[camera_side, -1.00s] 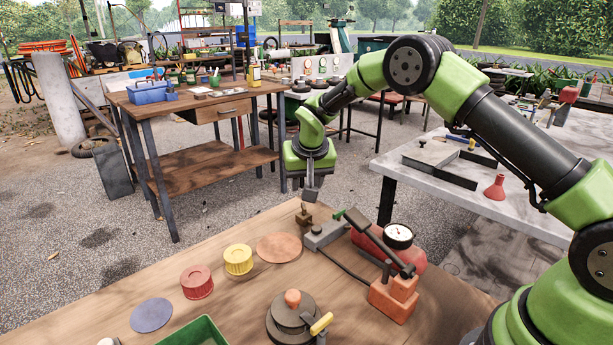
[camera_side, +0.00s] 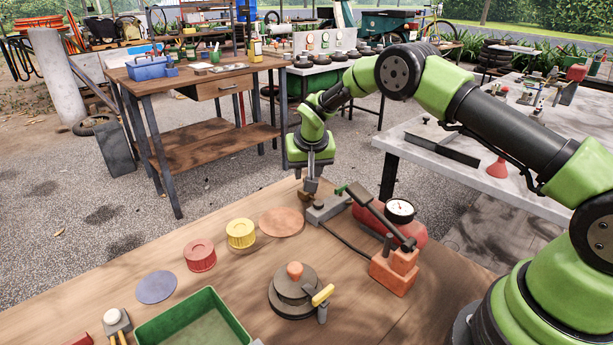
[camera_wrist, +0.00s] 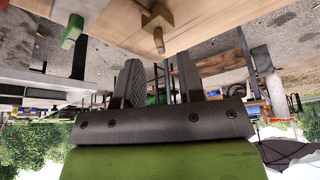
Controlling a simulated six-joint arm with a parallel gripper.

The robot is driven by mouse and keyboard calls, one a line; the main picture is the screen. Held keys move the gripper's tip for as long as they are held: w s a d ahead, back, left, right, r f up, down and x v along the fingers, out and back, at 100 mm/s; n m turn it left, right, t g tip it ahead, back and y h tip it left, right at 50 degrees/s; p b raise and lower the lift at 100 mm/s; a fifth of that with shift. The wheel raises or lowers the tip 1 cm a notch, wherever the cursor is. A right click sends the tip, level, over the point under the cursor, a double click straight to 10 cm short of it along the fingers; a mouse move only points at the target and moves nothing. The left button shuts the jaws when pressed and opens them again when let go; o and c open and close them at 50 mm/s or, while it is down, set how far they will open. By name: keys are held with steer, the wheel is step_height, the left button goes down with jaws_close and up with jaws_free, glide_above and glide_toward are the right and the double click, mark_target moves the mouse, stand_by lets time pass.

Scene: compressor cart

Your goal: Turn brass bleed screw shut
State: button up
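The brass bleed screw (camera_wrist: 158,40) sticks out of a small brass block (camera_wrist: 158,16) at the top of the wrist view. In the side view the brass fitting (camera_side: 306,197) is small and partly hidden by my gripper (camera_side: 311,186), which points down just above it. In the wrist view the two fingers of my gripper (camera_wrist: 161,62) stand apart with nothing held between them. The screw lies just beyond the fingertips, roughly in line with the gap. I cannot tell whether a finger touches it.
A red tank with a gauge (camera_side: 399,209) and an orange block (camera_side: 394,272) are farther right. Yellow (camera_side: 240,233) and red (camera_side: 199,255) caps lie left on the wooden table.

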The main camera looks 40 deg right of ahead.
steer(key=shift+x, duration=1.8)
steer(key=shift+c, duration=0.2)
jaws_close()
